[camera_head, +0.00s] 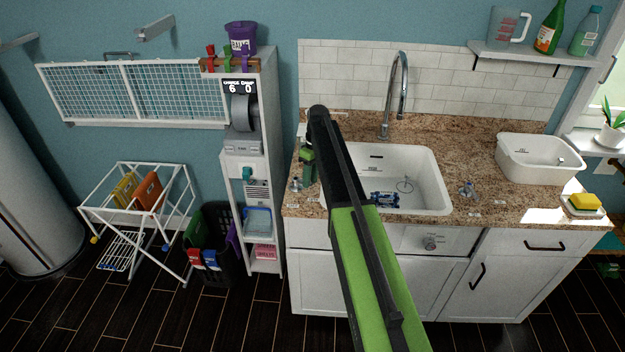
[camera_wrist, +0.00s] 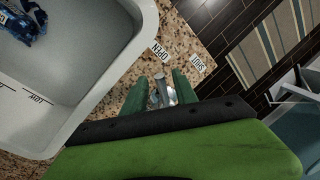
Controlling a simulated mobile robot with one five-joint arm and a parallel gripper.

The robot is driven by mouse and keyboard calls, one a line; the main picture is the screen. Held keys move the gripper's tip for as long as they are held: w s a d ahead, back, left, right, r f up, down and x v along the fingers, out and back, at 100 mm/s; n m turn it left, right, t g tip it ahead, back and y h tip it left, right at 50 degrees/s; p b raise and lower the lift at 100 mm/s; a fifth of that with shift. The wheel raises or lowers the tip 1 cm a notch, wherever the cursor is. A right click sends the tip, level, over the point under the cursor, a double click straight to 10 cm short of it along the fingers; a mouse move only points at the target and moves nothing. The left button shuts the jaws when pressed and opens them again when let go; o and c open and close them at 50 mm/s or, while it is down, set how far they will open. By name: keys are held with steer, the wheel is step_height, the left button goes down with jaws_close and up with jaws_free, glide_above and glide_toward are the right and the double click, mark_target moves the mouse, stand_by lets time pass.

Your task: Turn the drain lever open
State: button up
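The drain lever (camera_wrist: 162,94) is a small metal fitting on the speckled counter beside the sink. In the wrist view it lies between the two green fingers of my gripper (camera_wrist: 160,92), which stand apart around it. I cannot tell whether they touch it. An OPEN label (camera_wrist: 160,50) and a SHUT label (camera_wrist: 198,62) lie just beyond it. Which label the lever points at is unclear. In the head view the lever (camera_head: 296,184) shows at the left of the sink, close to my gripper (camera_head: 308,168). My arm hides part of the sink.
The white sink (camera_head: 432,202) holds a blue item (camera_head: 384,198). A second metal fitting (camera_head: 467,189) stands on the counter at right. The tap (camera_head: 399,85) rises behind the basin. A white tub (camera_head: 540,160) and a yellow sponge (camera_head: 584,201) are farther right.

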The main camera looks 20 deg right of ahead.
step_height(320, 180, up, 16)
steer(key=w+d+p, duration=0.1)
steer(key=d+p, duration=0.1)
steer(key=p, duration=1.3)
steer(key=shift+w+d, duration=0.25)
steer(key=shift+w, duration=0.15)
steer(key=s+a+f+b, duration=0.9)
steer(key=s+f+b, duration=0.1)
steer(key=f+b, duration=0.1)
steer(key=s+a+f+m+h+b, duration=0.1)
steer(key=s+f+m+b, duration=0.1)
steer(key=s, duration=0.8)
steer(key=s+a+f+m+t+b, duration=0.1)
steer(key=s+m, duration=0.4)
steer(key=s, duration=0.5)
steer(key=shift+a+f+h+b, duration=0.4)
steer(key=shift+a+f+b, duration=0.2)
steer(key=shift+f+b, duration=0.45)
